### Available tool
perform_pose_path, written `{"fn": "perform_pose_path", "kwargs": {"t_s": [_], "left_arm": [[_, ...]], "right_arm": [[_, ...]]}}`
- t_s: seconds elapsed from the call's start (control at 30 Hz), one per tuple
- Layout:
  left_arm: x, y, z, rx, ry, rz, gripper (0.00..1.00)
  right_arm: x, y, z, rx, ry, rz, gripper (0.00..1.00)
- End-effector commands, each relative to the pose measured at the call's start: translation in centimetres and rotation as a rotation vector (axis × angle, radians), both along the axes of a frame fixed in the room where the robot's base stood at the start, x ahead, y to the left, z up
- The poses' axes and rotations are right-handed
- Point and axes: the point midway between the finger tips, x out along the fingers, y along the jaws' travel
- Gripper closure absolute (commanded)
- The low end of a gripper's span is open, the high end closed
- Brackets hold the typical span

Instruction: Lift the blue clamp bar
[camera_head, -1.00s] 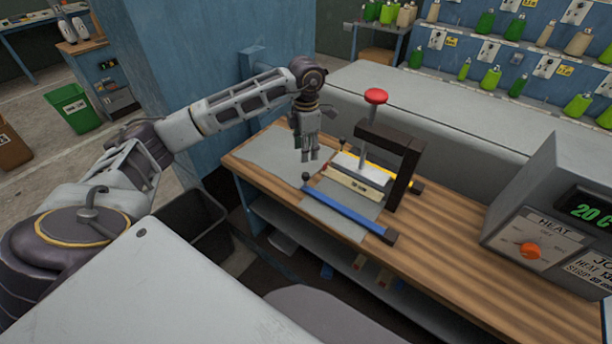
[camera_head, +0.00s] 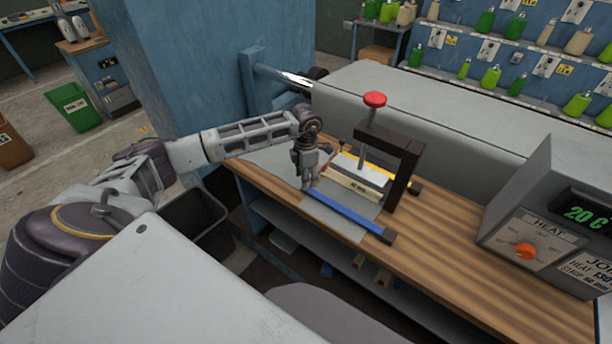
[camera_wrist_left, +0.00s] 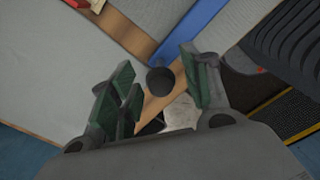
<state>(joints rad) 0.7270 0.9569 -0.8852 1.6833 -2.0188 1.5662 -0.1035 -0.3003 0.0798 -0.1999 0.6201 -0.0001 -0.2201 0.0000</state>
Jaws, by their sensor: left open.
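The blue clamp bar (camera_head: 345,215) lies along the front of the wooden bench, with a dark block at its right end. In the left wrist view the bar (camera_wrist_left: 191,27) runs up from a round black knob (camera_wrist_left: 160,81). My left gripper (camera_head: 308,184) points down over the bar's left end, in front of the knob in the head view. In the left wrist view the open, empty fingers (camera_wrist_left: 160,90) stand on either side of the knob. Whether they touch it I cannot tell. My right gripper is not in view.
A dark press frame (camera_head: 404,165) with a red knob (camera_head: 375,99) stands behind the bar, over a pale block (camera_head: 352,184). A yellow bar runs behind it. A heat control box (camera_head: 545,215) stands at the right. Bare bench lies between.

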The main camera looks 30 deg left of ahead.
Motion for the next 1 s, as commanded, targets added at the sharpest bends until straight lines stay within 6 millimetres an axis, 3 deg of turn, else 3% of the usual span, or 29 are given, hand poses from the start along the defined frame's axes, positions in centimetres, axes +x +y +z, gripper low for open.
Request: {"fn": "perform_pose_path", "kwargs": {"t_s": [0.47,0.83,1.0], "left_arm": [[-0.05,0.04,-0.96,0.001,0.002,0.0,0.52],[-0.04,0.04,-0.92,0.001,0.001,0.0,1.0],[-0.03,0.04,-0.91,0.001,0.0,0.0,1.0]], "right_arm": [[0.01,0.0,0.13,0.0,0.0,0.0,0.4],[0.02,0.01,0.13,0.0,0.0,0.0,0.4],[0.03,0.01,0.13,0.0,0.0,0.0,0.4]]}}
